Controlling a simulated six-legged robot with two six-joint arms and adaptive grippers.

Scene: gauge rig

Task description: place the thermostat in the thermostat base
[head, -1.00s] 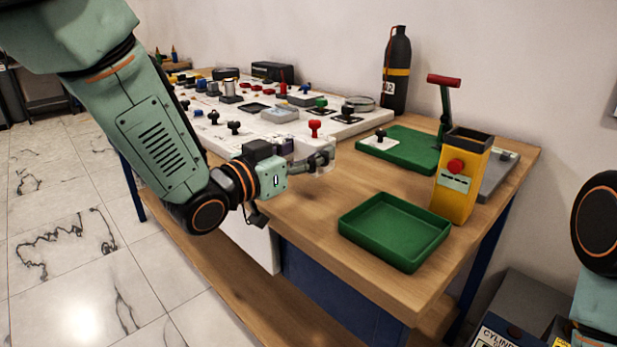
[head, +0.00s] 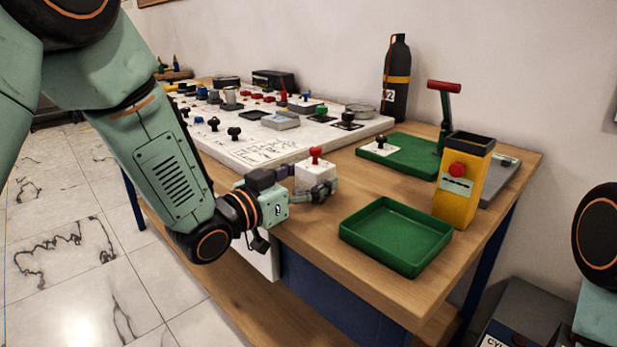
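A white block with a red knob on top (head: 314,172), which looks like the thermostat, is at my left gripper (head: 318,190). The gripper's fingers are against the block's lower part and look shut on it, above the front edge of the table; they partly hide its lower part. I cannot tell for sure which part is the thermostat base. A white plate with a black knob (head: 380,149) lies on the flat green tray (head: 410,158). My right gripper is out of view; only part of my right arm shows at the right edge.
A white board (head: 262,150) with several knobs and parts covers the table's left and back. An empty green tray (head: 397,235) is at the front right, beside a yellow box with a red button (head: 462,185). A black bottle (head: 396,80) stands behind. Bare wood (head: 355,185) lies between.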

